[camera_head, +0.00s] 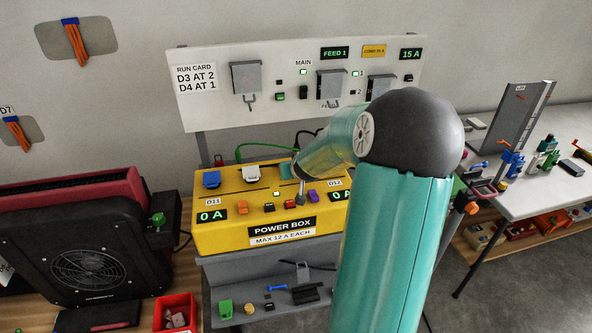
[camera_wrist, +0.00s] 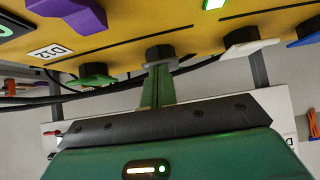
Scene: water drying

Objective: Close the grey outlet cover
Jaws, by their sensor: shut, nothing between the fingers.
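The yellow power box (camera_head: 225,228) has a row of outlets with coloured covers along its back. The grey outlet cover (camera_wrist: 160,53) shows only in part in the wrist view, at the tip of my gripper (camera_wrist: 158,84). The rest of this cover is hidden behind the fingers, so I cannot tell its angle or whether they touch. My gripper is shut and empty. In the head view my arm hides most of that area. A white cover (camera_head: 251,174) and a blue cover (camera_head: 211,180) stand to the left; a green cover (camera_wrist: 95,76) shows in the wrist view.
A white panel (camera_head: 215,105) with boxes and displays stands behind the power box. A black heater-like unit (camera_head: 88,262) is at the left. A grey shelf (camera_head: 235,290) with small parts lies in front. A white table (camera_head: 535,190) is at the right.

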